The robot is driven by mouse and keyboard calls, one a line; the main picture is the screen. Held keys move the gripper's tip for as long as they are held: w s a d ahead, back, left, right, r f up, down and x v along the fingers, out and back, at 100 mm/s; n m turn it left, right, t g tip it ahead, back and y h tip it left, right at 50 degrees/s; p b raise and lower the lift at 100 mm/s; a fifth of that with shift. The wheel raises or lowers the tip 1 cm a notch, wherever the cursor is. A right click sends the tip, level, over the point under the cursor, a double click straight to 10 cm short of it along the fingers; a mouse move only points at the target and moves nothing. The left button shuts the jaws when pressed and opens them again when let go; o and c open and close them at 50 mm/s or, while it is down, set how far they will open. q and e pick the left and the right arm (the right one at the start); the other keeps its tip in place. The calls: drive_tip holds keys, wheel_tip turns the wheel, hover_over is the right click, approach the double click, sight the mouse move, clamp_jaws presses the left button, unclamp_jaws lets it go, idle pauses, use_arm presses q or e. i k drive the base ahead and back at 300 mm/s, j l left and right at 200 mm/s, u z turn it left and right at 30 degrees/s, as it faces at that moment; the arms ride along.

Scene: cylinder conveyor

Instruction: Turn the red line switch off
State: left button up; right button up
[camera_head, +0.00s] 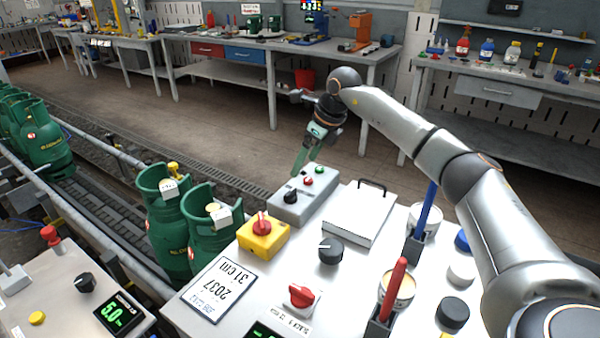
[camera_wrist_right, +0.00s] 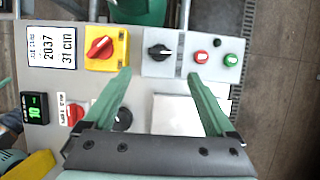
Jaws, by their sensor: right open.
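A red rotary switch (camera_head: 262,222) sits on a yellow box on the bench; it also shows in the right wrist view (camera_wrist_right: 100,47), its handle slanted. A second red rotary knob (camera_head: 301,295) sits on a white labelled plate nearer me and shows in the right wrist view (camera_wrist_right: 75,114). I cannot read which one is the line switch. My right gripper (camera_head: 307,158) is open and empty, pointing down above and beyond the grey control box. In the wrist view its fingers (camera_wrist_right: 160,76) lie apart, right of the yellow box. My left gripper is not in view.
The grey control box (camera_head: 303,196) carries a black knob, a red button and a green button. A white box with a handle (camera_head: 360,215), a black knob (camera_head: 331,250) and pen cups crowd the bench. Green gas cylinders (camera_head: 165,215) stand at left beside it.

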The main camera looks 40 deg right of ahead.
sight(261, 226)
drive_tip(key=k+j, duration=0.8)
